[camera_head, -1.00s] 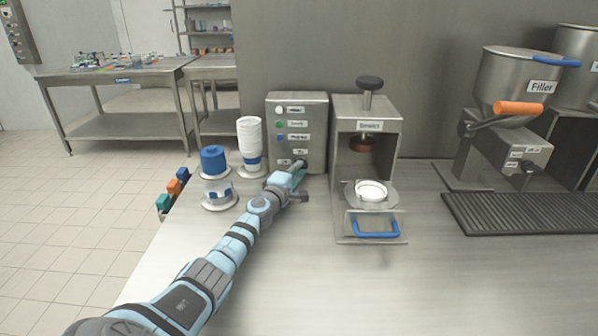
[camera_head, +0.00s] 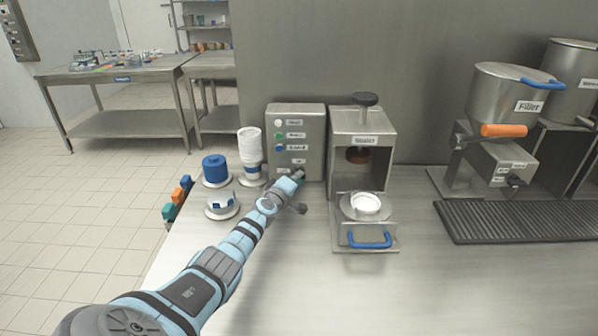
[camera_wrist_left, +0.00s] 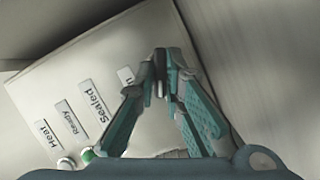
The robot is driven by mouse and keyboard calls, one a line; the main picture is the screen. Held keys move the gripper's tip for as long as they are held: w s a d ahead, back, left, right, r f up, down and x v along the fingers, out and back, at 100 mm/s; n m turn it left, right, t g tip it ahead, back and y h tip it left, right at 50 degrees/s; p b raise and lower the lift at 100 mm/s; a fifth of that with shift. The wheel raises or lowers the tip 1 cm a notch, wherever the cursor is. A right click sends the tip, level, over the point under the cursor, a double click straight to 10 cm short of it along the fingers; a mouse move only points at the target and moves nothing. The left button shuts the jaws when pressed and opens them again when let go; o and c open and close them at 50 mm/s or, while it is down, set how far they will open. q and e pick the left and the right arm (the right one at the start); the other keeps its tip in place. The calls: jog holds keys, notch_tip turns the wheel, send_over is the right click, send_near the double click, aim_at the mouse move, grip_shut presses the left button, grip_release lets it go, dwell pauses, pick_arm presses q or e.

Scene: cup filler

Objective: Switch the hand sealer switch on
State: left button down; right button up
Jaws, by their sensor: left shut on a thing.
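The hand sealer's grey control box (camera_head: 313,137) stands against the back wall, with white, green and blue lights on its front. In the left wrist view its panel (camera_wrist_left: 62,85) shows labels reading Heat, Ready and Sealed, and a fourth label partly hidden by a finger. My left gripper (camera_head: 299,175) is at the lower right of the box front. In the left wrist view its fingertips (camera_wrist_left: 161,72) are closed around a small metal switch lever (camera_wrist_left: 160,89) below the labels. The fingers hide most of the switch, so I cannot tell its position. My right gripper is not in view.
The hand sealer (camera_head: 362,125) stands right of the box, with a white cup (camera_head: 366,204) on its holder and a blue handle (camera_head: 369,242) in front. Stacked white cups (camera_head: 249,145) and a blue stack (camera_head: 214,168) stand left. A filler (camera_head: 515,95) stands right. The front counter is clear.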

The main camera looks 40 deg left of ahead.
pick_arm(q)
jog(key=shift+w+a+r+m+g+p, duration=0.1)
jog(key=shift+a+r+m+g+p, duration=0.15)
jog(key=shift+r+m+p, duration=0.45)
jog(key=shift+f+g+y+p, duration=0.25)
jog(key=shift+f+y+p, duration=0.05)
jog(key=shift+f+p, duration=0.1)
jog(key=c, duration=1.7)
grip_release()
jog(key=shift+f, duration=0.3)
